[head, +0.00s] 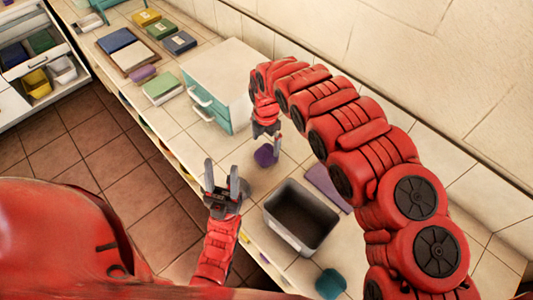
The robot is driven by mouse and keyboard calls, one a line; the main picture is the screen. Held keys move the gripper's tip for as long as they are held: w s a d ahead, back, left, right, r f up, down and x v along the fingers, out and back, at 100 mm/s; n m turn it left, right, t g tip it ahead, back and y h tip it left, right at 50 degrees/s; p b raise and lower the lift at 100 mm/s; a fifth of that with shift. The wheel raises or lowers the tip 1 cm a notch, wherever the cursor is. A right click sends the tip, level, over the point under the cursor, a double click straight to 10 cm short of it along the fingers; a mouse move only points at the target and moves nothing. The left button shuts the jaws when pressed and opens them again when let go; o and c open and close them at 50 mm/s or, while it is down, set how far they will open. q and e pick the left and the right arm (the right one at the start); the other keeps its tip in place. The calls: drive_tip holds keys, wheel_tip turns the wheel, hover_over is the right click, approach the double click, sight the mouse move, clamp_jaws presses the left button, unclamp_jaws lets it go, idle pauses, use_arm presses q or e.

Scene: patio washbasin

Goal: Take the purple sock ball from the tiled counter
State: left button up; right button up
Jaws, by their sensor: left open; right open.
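The purple sock ball (264,156) sits on the tiled counter (182,119), between the small white cabinet and the grey bin. My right gripper (266,138) reaches down over it from the upper right. Its jaws are open close above the ball; I cannot tell if they touch it. My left gripper (222,166) is open and empty near the counter's front edge, left of the ball, fingers pointing away from me.
A grey bin (272,217) stands right of the ball, with a flat purple cloth (326,186) behind it and a teal item (330,283) nearer. A white cabinet with teal drawers (207,106) stands to the left. Folded cloths (161,87) lie further left. The wall is behind.

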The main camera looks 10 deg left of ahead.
sight(265, 152)
drive_tip(key=shift+s+f, duration=0.1)
drive_tip(key=shift+f, duration=0.5)
drive_tip(key=shift+f+p, duration=0.3)
drive_tip(key=shift+p, duration=0.2)
drive_tip(key=f, duration=0.1)
drive_tip(key=f+p, duration=0.1)
drive_tip(key=f, duration=0.1)
drive_tip(key=shift+s+p, duration=0.25)
drive_tip(key=shift+p, duration=0.1)
drive_tip(key=shift+w+f, duration=0.1)
drive_tip(key=shift+f, duration=0.7)
drive_tip(key=c, duration=1.2)
